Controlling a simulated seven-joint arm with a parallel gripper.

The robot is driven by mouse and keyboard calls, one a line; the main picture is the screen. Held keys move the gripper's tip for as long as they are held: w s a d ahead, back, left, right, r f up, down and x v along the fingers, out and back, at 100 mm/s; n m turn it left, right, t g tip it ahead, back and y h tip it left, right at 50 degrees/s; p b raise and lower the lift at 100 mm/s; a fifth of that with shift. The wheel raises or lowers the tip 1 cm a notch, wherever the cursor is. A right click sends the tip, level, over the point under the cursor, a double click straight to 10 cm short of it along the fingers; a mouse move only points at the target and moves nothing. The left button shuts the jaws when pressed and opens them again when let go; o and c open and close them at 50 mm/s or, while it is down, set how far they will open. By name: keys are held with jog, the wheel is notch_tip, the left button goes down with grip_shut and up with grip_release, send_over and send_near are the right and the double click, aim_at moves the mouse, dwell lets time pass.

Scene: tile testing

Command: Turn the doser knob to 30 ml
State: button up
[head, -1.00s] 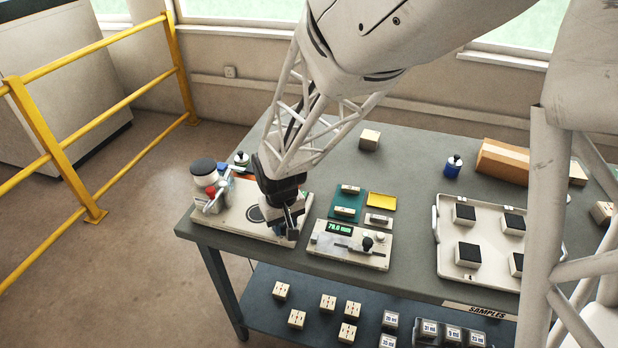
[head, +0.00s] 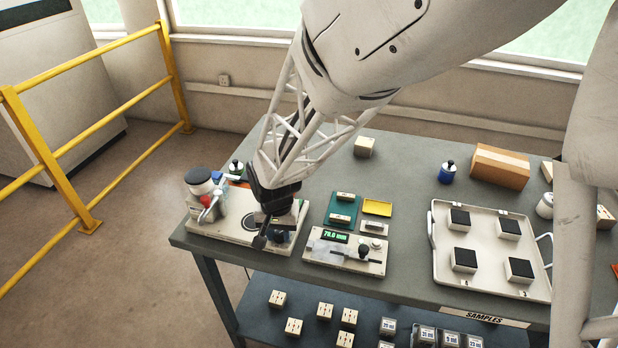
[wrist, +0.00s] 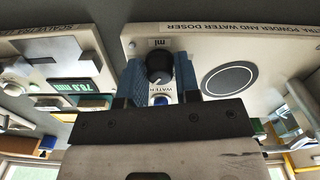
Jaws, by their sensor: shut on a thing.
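The doser (head: 215,232) is a cream base on the left part of the table, labelled powder and water doser in the wrist view (wrist: 230,30). Its black round knob (wrist: 159,66) sits beside an "ml" mark, with a white pointer line towards the lower left of that view. My gripper (wrist: 158,76) has its blue fingers shut on the knob, one on each side. In the head view my gripper (head: 270,232) is low over the doser's right part and hides the knob. A blue button (wrist: 161,99) marked WATER lies near the knob. The scale figures are not readable.
A cream gauge with a green "mm" display (head: 335,236) stands just right of the doser. A white jar with a dark lid (head: 200,180) stands on the left. A tray with black-topped blocks (head: 445,275) is at right. A yellow rail (head: 60,165) stands left of the table.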

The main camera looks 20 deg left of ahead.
aim_at(279, 233)
dwell(0.3)
jog(key=o, duration=0.9)
jog(key=shift+r, duration=0.1)
jog(key=shift+r, duration=3.85)
